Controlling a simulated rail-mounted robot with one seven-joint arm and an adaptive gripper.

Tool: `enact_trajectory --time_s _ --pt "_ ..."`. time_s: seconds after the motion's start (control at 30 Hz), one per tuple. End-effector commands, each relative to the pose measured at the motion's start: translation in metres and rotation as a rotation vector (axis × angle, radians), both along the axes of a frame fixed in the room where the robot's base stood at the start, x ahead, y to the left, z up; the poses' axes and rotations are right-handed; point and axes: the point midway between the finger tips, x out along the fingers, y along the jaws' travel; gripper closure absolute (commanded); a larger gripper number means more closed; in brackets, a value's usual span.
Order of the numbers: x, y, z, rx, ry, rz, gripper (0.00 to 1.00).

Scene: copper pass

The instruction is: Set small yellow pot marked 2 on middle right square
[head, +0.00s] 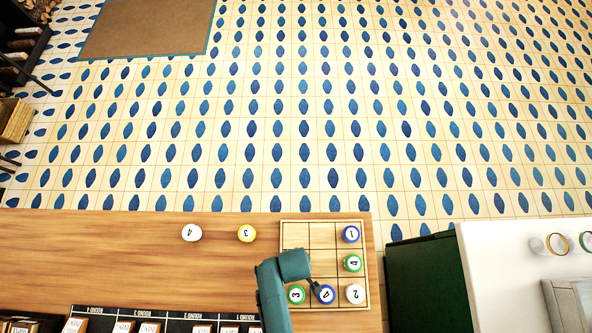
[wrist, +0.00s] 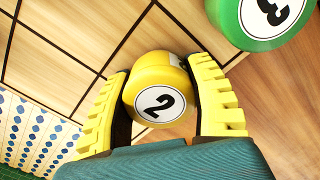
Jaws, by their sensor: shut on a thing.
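The small yellow pot marked 2 (wrist: 158,90) is held between the yellow fingers of my gripper (wrist: 160,72) in the wrist view. It is at the edge of the gridded wooden board (wrist: 90,38), beside a green pot marked 3 (wrist: 268,14). I cannot tell whether it touches the board. In the head view the board (head: 294,229) lies at the counter's right end. My teal arm covers its left middle part and hides the yellow pot and my fingers. The picture-right middle square bears a green pot marked 4 (head: 352,263).
A blue pot marked 1 (head: 350,233) is at the board's top right. Its bottom row bears the green 3 (head: 296,295), a blue pot (head: 326,294) and a white 2 (head: 355,294). White 4 (head: 191,232) and yellow 3 (head: 246,233) stand left of the board.

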Motion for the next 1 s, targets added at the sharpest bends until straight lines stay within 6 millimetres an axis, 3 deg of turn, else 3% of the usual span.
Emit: enact_trajectory --time_s 0.07,0.1,0.23,0.5,0.63,1.0 --pt "0.000 0.000 -0.003 0.000 0.000 0.000 0.85" --pt "0.000 0.000 -0.004 0.000 0.001 0.000 0.43" --pt "0.000 0.000 -0.003 0.000 0.001 0.000 0.19" --pt "0.000 0.000 -0.002 0.000 0.000 0.000 0.19" --pt "0.000 0.000 0.009 0.000 -0.001 0.000 0.19" --pt "0.001 0.001 0.097 0.001 -0.003 0.000 0.19"
